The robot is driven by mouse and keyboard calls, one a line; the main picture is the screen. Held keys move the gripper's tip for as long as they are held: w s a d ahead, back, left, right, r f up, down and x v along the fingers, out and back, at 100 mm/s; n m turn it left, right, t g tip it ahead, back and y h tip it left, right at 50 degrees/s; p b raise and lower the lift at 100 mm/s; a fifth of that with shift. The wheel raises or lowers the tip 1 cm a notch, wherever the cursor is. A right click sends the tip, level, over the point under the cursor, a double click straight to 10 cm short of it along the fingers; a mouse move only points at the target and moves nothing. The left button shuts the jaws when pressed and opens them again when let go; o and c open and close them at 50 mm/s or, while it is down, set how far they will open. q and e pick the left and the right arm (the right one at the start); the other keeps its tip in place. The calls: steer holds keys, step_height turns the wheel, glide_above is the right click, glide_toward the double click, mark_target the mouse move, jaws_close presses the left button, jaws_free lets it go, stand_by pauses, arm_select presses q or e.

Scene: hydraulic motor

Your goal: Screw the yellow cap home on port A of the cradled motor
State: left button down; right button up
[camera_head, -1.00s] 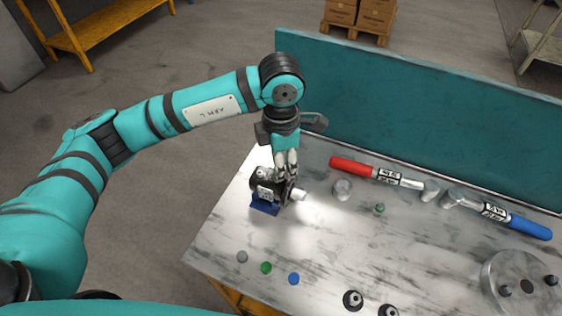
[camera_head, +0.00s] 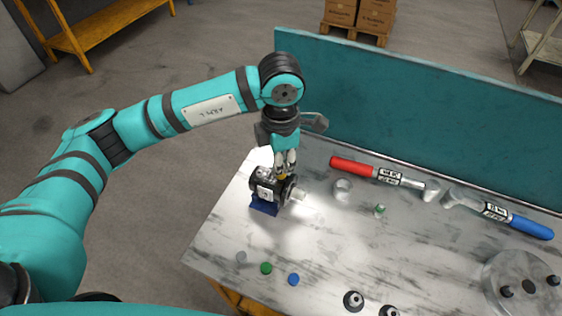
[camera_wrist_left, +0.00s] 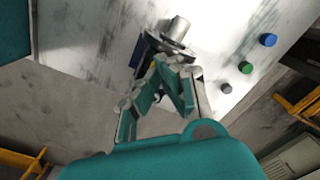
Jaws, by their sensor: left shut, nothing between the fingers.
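The dark motor (camera_head: 266,186) sits in a blue cradle (camera_head: 264,208) at the left part of the bench, its pale shaft (camera_head: 299,195) pointing right. A small patch of the yellow cap (camera_head: 281,178) shows on top of the motor, just under my left gripper (camera_head: 285,173). The gripper's fingers are shut and empty, pointing down close above the cap. I cannot tell how deep the cap sits or whether the fingertips touch it. My right gripper is out of view.
Grey (camera_head: 241,257), green (camera_head: 266,268) and blue (camera_head: 293,279) caps lie along the bench's front. A red-handled tool (camera_head: 352,167) and a blue-handled tool (camera_head: 528,226) lie near the teal back panel (camera_head: 420,120). The bench's middle is mostly clear.

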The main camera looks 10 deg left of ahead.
arm_select(q)
steer(key=shift+f+m+b, duration=0.25)
steer(key=shift+m+b, duration=0.75)
steer(key=shift+b, duration=0.15)
steer(key=m+b, duration=0.2)
steer(key=shift+m, duration=0.3)
steer(key=shift+r+m+b, duration=0.1)
steer(key=shift+m+b, duration=0.4)
steer(key=shift+m+b, duration=1.35)
steer(key=shift+m, duration=0.05)
steer(key=shift+a+m+b, duration=0.15)
steer(key=shift+m+b, duration=0.45)
steer(key=shift+m, duration=0.3)
